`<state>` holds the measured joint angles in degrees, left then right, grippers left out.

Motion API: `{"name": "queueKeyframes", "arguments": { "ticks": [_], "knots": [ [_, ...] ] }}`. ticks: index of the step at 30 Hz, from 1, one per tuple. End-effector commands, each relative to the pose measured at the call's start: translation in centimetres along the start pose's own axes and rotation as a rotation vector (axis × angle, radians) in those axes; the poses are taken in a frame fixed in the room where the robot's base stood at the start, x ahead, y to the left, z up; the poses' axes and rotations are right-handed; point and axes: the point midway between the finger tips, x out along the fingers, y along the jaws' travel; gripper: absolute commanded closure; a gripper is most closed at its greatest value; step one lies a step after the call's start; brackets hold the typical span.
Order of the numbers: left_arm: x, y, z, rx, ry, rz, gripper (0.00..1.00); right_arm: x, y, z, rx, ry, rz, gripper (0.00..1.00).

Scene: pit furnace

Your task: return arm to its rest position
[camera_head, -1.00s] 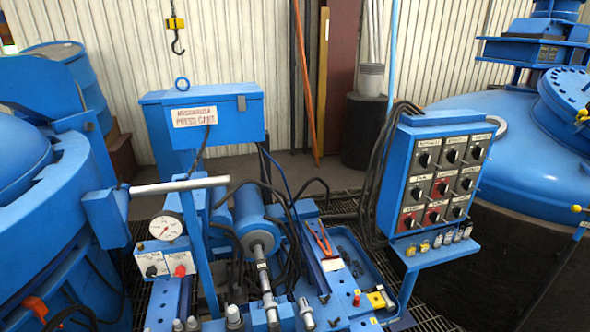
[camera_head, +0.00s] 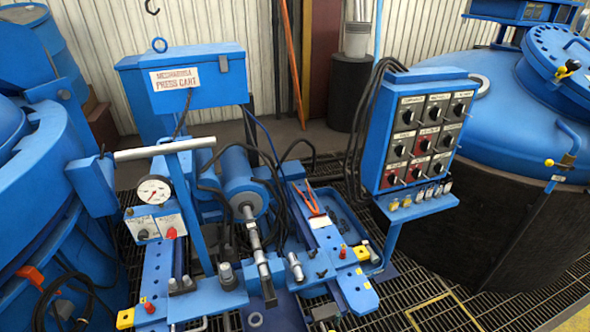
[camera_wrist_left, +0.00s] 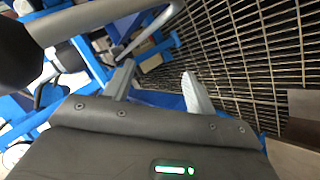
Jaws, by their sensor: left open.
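My left gripper (camera_wrist_left: 158,72) shows in the left wrist view. Its two grey fingers stand apart with nothing held between them. Beyond the fingers are blue metal parts and the dark floor grating (camera_wrist_left: 245,50). Neither of my arms shows in the head view. My right gripper is in neither view.
The blue press cart (camera_head: 200,80) stands ahead with its gauge (camera_head: 154,190), cylinder (camera_head: 240,182) and tool rails. A switch panel (camera_head: 421,140) is right of it. Large blue vessels stand at left (camera_head: 40,190) and right (camera_head: 500,117). Open grating (camera_head: 480,305) lies at the lower right.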

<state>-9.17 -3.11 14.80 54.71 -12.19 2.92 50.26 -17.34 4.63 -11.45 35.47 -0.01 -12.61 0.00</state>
Motion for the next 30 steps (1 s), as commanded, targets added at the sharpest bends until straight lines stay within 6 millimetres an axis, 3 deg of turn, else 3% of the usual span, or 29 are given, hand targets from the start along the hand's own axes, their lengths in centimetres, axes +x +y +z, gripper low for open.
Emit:
{"name": "queueKeyframes", "arguments": {
  "ticks": [1, 3, 6, 9, 13, 18, 25, 30],
  "knots": [
    [-0.9, -3.2, 2.8, 0.135, -0.074, -0.07, 0.45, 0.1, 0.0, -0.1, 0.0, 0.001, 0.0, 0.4],
    [-2.6, -7.5, 6.3, 0.343, -0.184, -0.152, 0.45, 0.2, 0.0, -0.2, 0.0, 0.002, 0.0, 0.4],
    [-5.7, -13.4, 10.1, 0.621, -0.344, -0.244, 0.45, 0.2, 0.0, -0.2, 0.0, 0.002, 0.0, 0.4],
    [-9.1, -18.4, 12.5, 0.854, -0.493, -0.303, 0.45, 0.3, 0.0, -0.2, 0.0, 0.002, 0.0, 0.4],
    [-12.7, -22.9, 14.1, 1.068, -0.64, -0.342, 0.45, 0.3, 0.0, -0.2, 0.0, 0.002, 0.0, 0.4],
    [-15.0, -25.6, 14.5, 1.197, -0.732, -0.358, 0.45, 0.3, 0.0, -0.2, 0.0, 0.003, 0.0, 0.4],
    [-15.3, -25.8, 14.6, 1.213, -0.744, -0.358, 0.45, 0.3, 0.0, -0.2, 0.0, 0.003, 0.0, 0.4],
    [-15.2, -25.8, 14.6, 1.211, -0.743, -0.358, 0.64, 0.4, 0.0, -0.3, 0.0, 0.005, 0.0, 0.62]
  ]
}}
